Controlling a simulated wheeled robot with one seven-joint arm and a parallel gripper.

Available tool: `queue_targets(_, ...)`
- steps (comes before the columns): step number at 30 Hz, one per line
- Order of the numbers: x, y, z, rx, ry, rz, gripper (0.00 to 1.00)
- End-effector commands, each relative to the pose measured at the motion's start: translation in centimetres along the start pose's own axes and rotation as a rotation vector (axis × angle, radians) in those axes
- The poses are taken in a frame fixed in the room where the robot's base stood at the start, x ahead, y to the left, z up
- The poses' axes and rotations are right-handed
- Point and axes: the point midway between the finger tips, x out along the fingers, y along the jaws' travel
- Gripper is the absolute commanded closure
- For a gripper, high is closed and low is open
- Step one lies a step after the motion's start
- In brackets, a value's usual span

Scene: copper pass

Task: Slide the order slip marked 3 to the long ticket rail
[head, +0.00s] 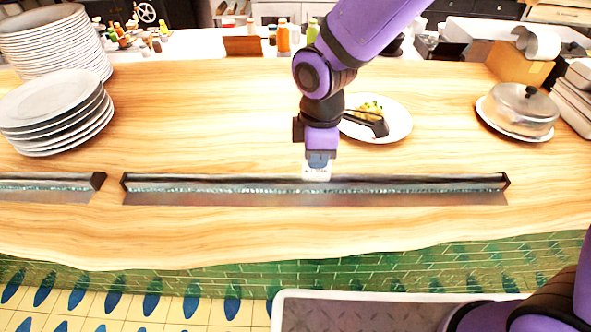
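The long ticket rail (420,184) lies across the front of the wooden counter, a dark bar with end caps over a metal strip. My gripper (318,163) points down at the middle of this rail from behind. A small white slip (317,174) shows right at the gripper's tip, against the rail's upper edge. Its print is too small to read, so I cannot confirm the mark 3. The fingers are small and partly hidden, so I cannot tell whether they grip the slip. I cannot tell whether the slip is seated in the rail or just above it.
A shorter rail piece (45,181) lies at the left, with a gap between. Plate stacks (58,112) stand at the left. A plate of food (395,118) sits just behind my gripper, and a covered dish (520,108) at the right. The counter's front strip is clear.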

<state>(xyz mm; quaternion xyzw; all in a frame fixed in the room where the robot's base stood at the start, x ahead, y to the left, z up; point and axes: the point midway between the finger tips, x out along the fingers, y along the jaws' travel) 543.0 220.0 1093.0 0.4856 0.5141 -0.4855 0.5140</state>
Motion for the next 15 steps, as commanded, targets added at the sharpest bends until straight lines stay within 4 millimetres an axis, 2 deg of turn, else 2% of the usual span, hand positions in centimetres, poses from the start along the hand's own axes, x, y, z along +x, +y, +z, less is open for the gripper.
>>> queue_targets(15, 0.0, 0.0, 2.6, 0.0, 0.0, 0.0, 1.0)
